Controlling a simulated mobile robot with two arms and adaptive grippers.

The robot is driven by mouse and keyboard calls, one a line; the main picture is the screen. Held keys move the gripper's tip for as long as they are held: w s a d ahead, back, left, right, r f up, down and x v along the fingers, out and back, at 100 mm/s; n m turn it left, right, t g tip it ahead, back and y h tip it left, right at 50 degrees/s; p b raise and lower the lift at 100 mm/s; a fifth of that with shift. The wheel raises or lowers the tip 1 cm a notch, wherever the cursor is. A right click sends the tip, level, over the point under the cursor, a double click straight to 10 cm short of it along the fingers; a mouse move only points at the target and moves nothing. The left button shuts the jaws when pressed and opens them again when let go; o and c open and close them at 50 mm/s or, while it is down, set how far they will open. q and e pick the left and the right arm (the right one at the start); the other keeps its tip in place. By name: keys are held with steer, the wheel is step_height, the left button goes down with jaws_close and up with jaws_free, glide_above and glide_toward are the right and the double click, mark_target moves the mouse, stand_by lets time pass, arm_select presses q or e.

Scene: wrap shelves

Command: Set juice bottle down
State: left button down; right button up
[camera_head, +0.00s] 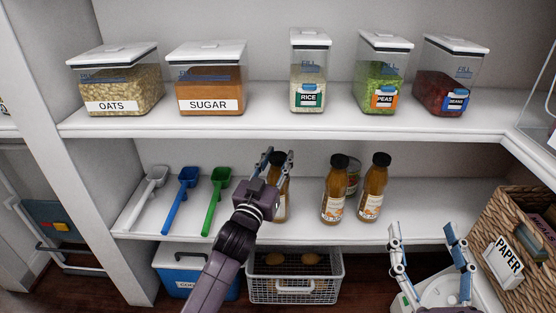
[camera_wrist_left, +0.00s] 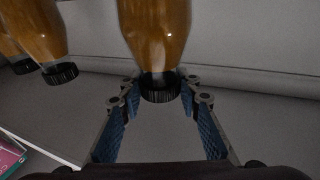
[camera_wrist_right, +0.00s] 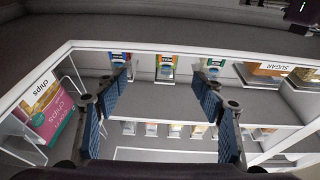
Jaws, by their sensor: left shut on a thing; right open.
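A juice bottle (camera_head: 281,204) with orange-brown contents and a dark cap stands upright at the lower shelf (camera_head: 300,235). My left gripper (camera_head: 277,160) is shut around its neck and cap from above. I cannot tell whether its base touches the shelf. In the left wrist view the bottle (camera_wrist_left: 155,35) appears upside down, its cap between the fingers. Two similar bottles, one (camera_head: 336,195) and another (camera_head: 373,190), stand to its right on that shelf. My right gripper (camera_head: 426,240) is open and empty in front of the shelves, away from the bottles.
White, blue (camera_head: 182,200) and green (camera_head: 216,200) scoops lie to the left. Labelled containers, such as sugar (camera_head: 210,85), fill the upper shelf. A wicker basket (camera_head: 510,225) is at the right. A wire basket (camera_head: 296,285) sits below.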

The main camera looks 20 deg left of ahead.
arm_select(q)
steer(key=shift+r, duration=0.1)
steer(key=c, duration=1.8)
jaws_free()
steer(key=shift+f, duration=0.2)
steer(key=o, duration=0.4)
arm_select(e)
steer(key=shift+r, duration=0.15)
arm_select(q)
steer(key=shift+r, duration=0.2)
steer(key=s+d+f+m+g+h+p, duration=0.1)
steer(key=s+d+f+g, duration=0.1)
steer(key=s, duration=0.9)
steer(key=s+d+f+m+g+h+p, duration=0.1)
steer(key=s+d+f, duration=0.3)
steer(key=s, duration=0.7)
steer(key=shift+s+g, duration=0.4)
steer(key=shift+g, duration=0.5)
arm_select(e)
step_height(320, 180, down, 12)
steer(key=d+g+h, duration=0.1)
steer(key=g+h, duration=0.1)
steer(key=g, duration=0.4)
steer(key=shift+s+d, duration=0.2)
steer(key=shift+d, duration=0.1)
steer(key=shift+r, duration=0.1)
